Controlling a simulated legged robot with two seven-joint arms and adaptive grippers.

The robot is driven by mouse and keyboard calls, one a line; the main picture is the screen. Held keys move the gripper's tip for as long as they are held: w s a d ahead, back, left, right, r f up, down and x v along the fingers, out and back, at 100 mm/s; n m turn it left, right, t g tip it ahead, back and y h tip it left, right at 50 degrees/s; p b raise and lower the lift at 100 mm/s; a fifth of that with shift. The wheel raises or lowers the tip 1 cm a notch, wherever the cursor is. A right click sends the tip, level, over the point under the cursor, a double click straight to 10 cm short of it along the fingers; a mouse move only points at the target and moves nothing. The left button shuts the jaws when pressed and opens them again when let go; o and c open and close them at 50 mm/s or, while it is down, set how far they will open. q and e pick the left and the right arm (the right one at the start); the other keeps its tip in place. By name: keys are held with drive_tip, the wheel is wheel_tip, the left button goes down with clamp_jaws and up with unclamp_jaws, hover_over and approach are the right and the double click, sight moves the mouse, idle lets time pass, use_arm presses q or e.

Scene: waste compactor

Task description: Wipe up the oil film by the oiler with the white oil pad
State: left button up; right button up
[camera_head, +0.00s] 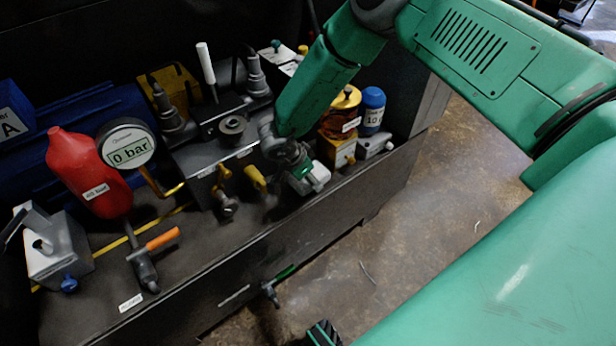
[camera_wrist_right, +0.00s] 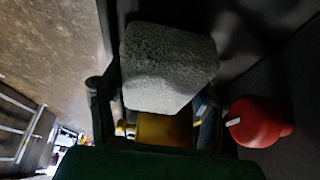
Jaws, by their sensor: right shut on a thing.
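The white oil pad (camera_wrist_right: 165,68) is a fuzzy, pale block in the right wrist view. It sits between the dark fingers of my right gripper (camera_head: 300,168), which is shut on it. In the head view the pad (camera_head: 316,178) shows low near the bench's front edge, left of the oiler. The oiler (camera_head: 342,108) is an amber jar with a yellow cap on a yellow block (camera_head: 336,148). I cannot make out the oil film; the arm and gripper hide part of the surface there. I cannot tell whether the pad touches the bench. My left gripper is not in view.
A blue-capped container (camera_head: 373,110) stands right of the oiler. Valves with yellow handles (camera_head: 255,178) stand left of my right gripper. A red bottle (camera_head: 85,165), a gauge reading 0 bar (camera_head: 127,148) and an orange-handled valve (camera_head: 163,239) are farther left. The bench front strip (camera_head: 235,240) is mostly clear.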

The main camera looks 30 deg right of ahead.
drive_tip(key=shift+f, duration=0.55)
idle(0.5)
drive_tip(key=shift+a+r, duration=0.1)
drive_tip(key=shift+a+r, duration=0.1)
drive_tip(key=shift+a, duration=0.3)
drive_tip(key=shift+a+f, duration=0.2)
drive_tip(key=shift+a, duration=0.2)
drive_tip(key=shift+s, duration=0.1)
drive_tip(key=shift+d, duration=0.15)
drive_tip(key=shift+d+p, duration=0.3)
drive_tip(key=shift+d, duration=1.4)
drive_tip(key=shift+f, duration=0.1)
